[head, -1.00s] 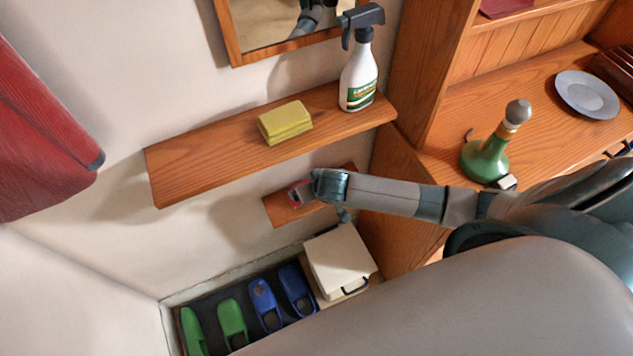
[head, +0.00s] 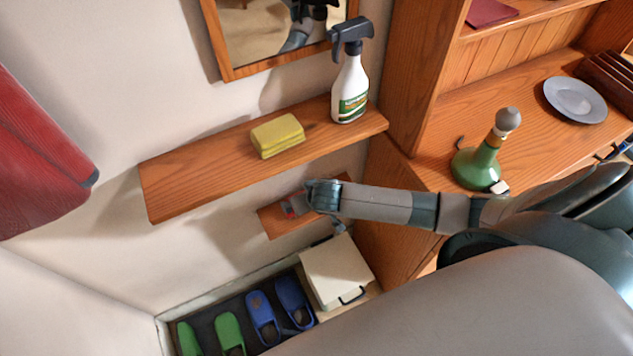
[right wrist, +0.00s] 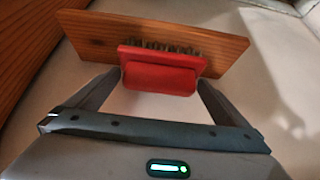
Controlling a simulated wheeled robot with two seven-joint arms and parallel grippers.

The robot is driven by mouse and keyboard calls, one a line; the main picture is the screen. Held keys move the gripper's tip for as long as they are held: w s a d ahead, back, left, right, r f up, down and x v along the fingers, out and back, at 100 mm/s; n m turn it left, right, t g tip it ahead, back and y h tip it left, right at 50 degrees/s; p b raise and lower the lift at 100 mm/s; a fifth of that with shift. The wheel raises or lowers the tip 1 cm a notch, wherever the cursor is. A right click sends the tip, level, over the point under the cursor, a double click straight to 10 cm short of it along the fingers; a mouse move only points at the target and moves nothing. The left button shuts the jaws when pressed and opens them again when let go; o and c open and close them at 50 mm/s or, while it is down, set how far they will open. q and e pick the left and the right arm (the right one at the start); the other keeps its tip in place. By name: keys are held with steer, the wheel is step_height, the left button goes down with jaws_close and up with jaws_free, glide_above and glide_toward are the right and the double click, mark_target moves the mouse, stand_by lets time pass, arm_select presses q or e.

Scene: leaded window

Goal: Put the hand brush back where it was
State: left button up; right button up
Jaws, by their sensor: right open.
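The hand brush (right wrist: 160,76) has a red body and dark bristles. In the right wrist view it is at the small lower wooden shelf (right wrist: 215,45), bristles toward the board. My right gripper (right wrist: 162,82) is open, with one finger on each side of the brush; I cannot tell if either finger touches it. In the head view my right gripper (head: 296,203) reaches in from the right over the lower shelf (head: 275,224). My left gripper is not in view.
Above is a longer shelf (head: 200,180) with a yellow sponge (head: 277,136) and a spray bottle (head: 350,90). Below stand a cream box (head: 336,268) and several green and blue slippers (head: 262,315). A wooden cabinet (head: 395,195) with a green bottle (head: 478,168) is at the right.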

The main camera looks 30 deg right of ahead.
steer(key=v, duration=1.2)
steer(key=shift+b, duration=0.45)
steer(key=shift+s+f, duration=0.1)
